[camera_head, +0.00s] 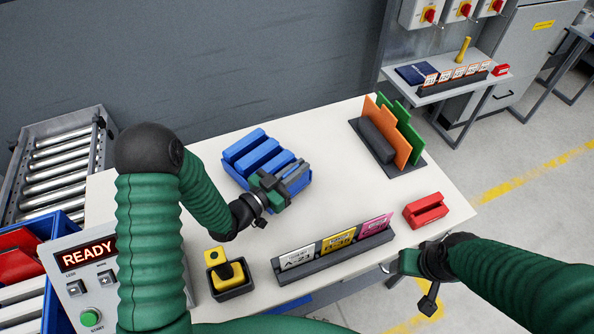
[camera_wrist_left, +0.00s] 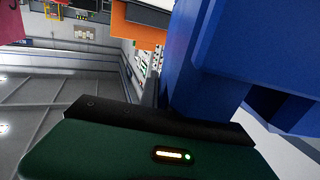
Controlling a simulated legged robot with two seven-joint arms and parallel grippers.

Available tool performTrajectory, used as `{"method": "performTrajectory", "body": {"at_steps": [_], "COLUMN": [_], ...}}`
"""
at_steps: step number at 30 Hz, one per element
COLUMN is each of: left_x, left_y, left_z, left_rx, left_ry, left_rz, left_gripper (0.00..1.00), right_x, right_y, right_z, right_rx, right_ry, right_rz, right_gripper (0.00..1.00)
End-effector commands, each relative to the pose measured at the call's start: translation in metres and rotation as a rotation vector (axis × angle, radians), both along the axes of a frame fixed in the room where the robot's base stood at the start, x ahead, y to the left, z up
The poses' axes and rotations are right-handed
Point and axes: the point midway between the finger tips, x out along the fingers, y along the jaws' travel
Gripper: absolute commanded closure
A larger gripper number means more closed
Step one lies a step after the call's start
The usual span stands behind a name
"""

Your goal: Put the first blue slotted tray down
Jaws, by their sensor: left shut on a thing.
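The blue slotted tray (camera_head: 258,157) is over the left-middle part of the white table in the head view, its long raised bars running diagonally. My left gripper (camera_head: 278,187) is shut on its near right side. In the left wrist view, the blue tray (camera_wrist_left: 235,65) fills the upper right, close against the dark gripper edge. I cannot tell whether the tray's underside touches the table. My right gripper (camera_head: 414,266) is past the table's near right edge, away from the tray; its jaw opening is unclear.
On the white table (camera_head: 340,165) are a rack with orange and green plates (camera_head: 396,138), a red slotted block (camera_head: 425,211), a card holder (camera_head: 335,247) and a dark box with a yellow piece (camera_head: 230,277). A control box (camera_head: 85,275) and roller conveyor (camera_head: 58,165) lie left.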

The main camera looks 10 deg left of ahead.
Motion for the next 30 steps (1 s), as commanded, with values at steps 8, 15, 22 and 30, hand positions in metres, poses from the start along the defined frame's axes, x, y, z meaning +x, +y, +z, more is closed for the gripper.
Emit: {"method": "performTrajectory", "body": {"at_steps": [8, 15, 22, 30], "left_x": [0.001, 0.000, 0.000, -0.035], "left_y": [-0.002, -0.002, -0.001, 0.024], "left_z": [-0.013, -0.014, -0.014, -0.015], "left_rx": [0.002, 0.002, 0.001, 0.002], "left_ry": [-0.002, 0.000, 0.000, 0.002], "left_rz": [0.000, 0.000, 0.000, 0.004], "left_gripper": [1.00, 0.71, 0.71, 0.71], "right_x": [0.000, 0.000, 0.000, 0.000], "right_y": [0.000, 0.000, 0.000, 0.000], "right_z": [-0.001, -0.001, -0.001, -0.009], "right_rx": [0.000, 0.000, 0.000, 0.000], "right_ry": [0.000, 0.000, 0.000, 0.000], "right_rz": [0.001, 0.000, 0.000, 0.001], "right_gripper": [0.37, 0.37, 0.37, 0.37]}}
